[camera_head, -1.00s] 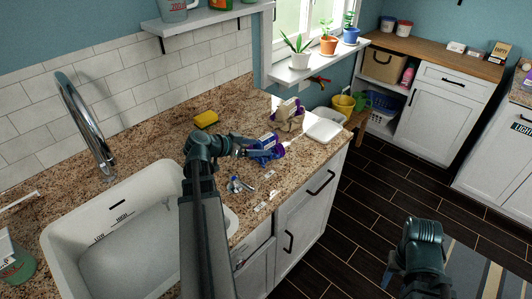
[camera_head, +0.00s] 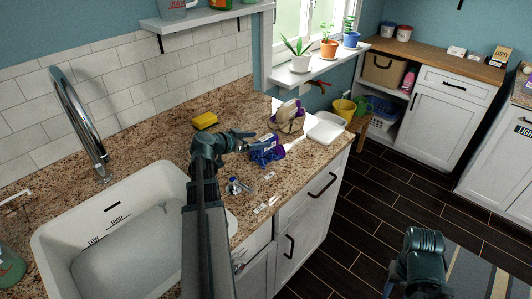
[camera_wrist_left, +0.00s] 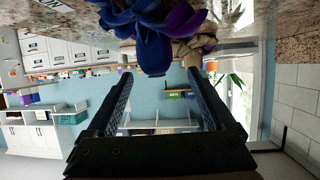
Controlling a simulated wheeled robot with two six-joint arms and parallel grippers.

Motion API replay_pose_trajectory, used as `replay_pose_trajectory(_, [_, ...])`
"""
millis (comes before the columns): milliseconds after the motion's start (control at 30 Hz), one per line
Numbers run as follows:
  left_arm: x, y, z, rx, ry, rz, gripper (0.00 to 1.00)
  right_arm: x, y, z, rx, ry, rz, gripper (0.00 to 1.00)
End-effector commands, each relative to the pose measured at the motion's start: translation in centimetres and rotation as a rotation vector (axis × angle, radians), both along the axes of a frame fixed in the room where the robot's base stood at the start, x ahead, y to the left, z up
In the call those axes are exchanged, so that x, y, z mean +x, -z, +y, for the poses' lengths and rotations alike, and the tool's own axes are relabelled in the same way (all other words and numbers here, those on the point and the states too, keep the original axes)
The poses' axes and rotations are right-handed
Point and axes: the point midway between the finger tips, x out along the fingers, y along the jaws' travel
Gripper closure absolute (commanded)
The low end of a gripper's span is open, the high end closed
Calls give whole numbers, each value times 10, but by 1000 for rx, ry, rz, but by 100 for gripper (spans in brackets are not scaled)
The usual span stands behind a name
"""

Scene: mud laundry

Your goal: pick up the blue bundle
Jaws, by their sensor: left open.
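The blue bundle (camera_head: 266,151) lies on the granite counter, with purple parts at its right. In the left wrist view the blue bundle (camera_wrist_left: 150,35) hangs at the top of the upside-down picture, just beyond my fingertips. My left gripper (camera_head: 249,142) is open and empty, close to the bundle's left side. Its two jaws (camera_wrist_left: 161,75) show spread apart in the left wrist view, with nothing between them. In the head view I cannot tell whether a fingertip touches the bundle. My right arm shows at the lower right; its jaws are not clear.
A beige bundle (camera_head: 289,118) with purple sits just behind the blue one. A white tray (camera_head: 325,128) stands to its right. A yellow sponge (camera_head: 205,120) lies near the wall. Small silvery items (camera_head: 238,186) lie in front. The white sink (camera_head: 105,240) is at the left.

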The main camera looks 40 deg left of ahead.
Motion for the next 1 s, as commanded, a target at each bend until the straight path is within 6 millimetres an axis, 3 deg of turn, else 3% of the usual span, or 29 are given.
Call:
replay_pose_trajectory(367, [10,8,-3,-1,1,0,12,0,7,0,0,0,0,51])
replay_pose_trajectory(700, [48,28,-11,0,1,1,12,0,28,0,0,0,0,51])
replay_pose_trajectory(933, [49,26,-12,-1,0,1,12,0,26,0,0,0,0,51])
replay_pose_trajectory(1000, [49,26,-12,-1,0,1,25,0,26,0,0,0,0,51])
